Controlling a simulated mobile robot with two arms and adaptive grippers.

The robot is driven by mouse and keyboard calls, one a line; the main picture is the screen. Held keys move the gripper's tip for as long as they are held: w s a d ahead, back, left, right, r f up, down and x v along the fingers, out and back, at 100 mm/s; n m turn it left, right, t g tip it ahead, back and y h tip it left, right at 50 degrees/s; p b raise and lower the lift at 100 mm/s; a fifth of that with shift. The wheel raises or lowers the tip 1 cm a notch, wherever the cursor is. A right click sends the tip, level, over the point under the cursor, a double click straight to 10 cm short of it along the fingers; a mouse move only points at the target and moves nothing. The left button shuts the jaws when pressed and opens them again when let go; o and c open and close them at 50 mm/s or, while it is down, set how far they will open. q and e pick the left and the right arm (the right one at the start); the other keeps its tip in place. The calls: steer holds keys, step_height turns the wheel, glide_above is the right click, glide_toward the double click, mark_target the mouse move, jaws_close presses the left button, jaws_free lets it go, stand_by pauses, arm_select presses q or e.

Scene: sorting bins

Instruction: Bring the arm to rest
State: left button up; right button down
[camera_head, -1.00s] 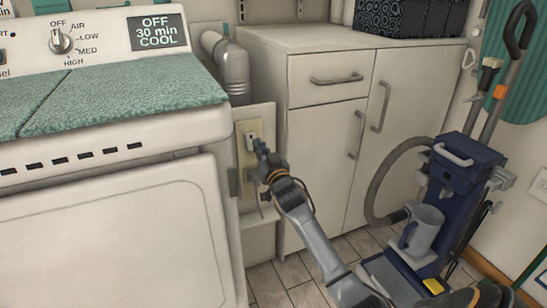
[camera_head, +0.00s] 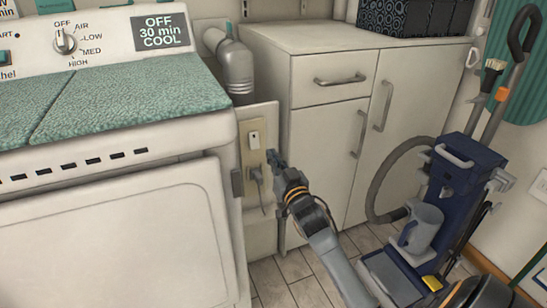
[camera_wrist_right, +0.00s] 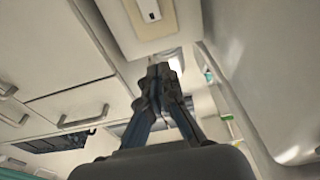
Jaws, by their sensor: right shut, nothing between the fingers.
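My right arm comes in from the bottom, and its gripper (camera_head: 276,158) is shut and empty. It is just right of a beige wall plate (camera_head: 246,160) between the dryer and the cabinet. The plate carries a white switch (camera_head: 254,139) and, below it, a grey plug (camera_head: 257,175) with a cord. In the right wrist view the shut fingers (camera_wrist_right: 160,72) point at the lower part of the plate (camera_wrist_right: 130,22), with the switch (camera_wrist_right: 149,10) above; I cannot tell the gap. My left gripper is not in view.
A white dryer (camera_head: 110,230) fills the left side. A cream cabinet (camera_head: 320,140) stands behind my arm, with a patterned box (camera_head: 395,18) on top. A blue cleaning cart (camera_head: 465,175) with a grey jug (camera_head: 425,228) is at right. Some floor (camera_head: 285,280) is bare.

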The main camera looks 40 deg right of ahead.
stand_by(0.3)
